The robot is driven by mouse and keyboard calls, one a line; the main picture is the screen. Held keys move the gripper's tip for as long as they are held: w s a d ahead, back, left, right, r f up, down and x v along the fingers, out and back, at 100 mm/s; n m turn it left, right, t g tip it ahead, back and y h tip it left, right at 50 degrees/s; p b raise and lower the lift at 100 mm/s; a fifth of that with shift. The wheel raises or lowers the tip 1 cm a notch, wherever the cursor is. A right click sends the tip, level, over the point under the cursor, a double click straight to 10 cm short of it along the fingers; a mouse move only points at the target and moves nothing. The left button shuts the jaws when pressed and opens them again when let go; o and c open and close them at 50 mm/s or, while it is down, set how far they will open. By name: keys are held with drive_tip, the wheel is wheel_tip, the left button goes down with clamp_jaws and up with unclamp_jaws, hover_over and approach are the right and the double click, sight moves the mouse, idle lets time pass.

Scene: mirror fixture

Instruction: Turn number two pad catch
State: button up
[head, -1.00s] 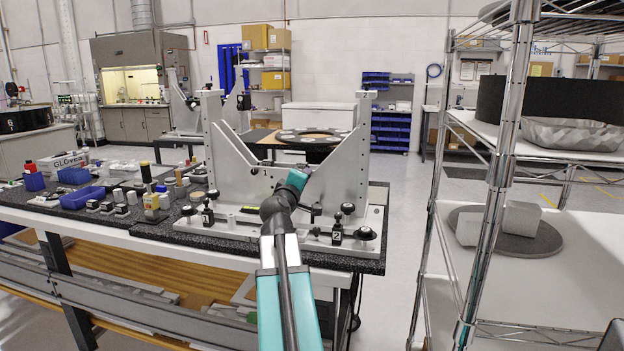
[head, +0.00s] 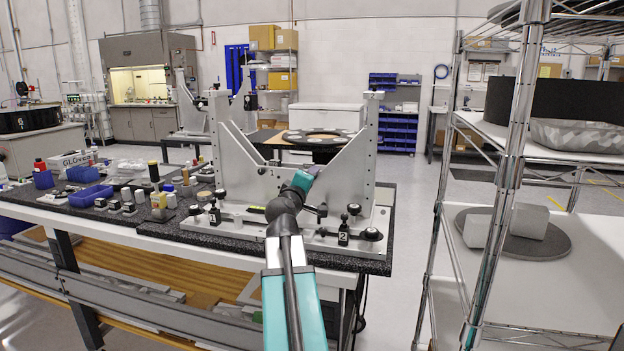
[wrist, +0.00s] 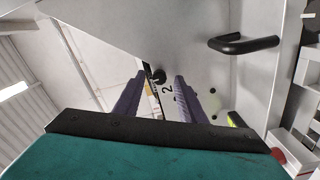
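The grey mirror fixture (head: 262,187) stands on the granite table, with two angled uprights. In the wrist view, a dark round knob (wrist: 159,76) sits close to a black "2" marking (wrist: 167,90) on the pale metal. My gripper (wrist: 158,84) points toward them, its two purple fingers apart on either side of the knob and marking. Contact with the knob cannot be made out. A black block marked "2" (head: 343,234) stands on the fixture's front base.
A black bar handle (wrist: 245,44) sticks out right of my fingers. A round dark ring plate (head: 317,138) lies behind the fixture. Bottles and blue bins (head: 91,196) crowd the table's left. A wire shelf (head: 507,170) stands close on the right.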

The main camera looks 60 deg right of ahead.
drive_tip(key=b+v, duration=1)
drive_tip(key=v, duration=0.3)
drive_tip(key=shift+a, duration=0.15)
idle(0.6)
drive_tip(key=shift+w+r, duration=0.1)
idle(0.5)
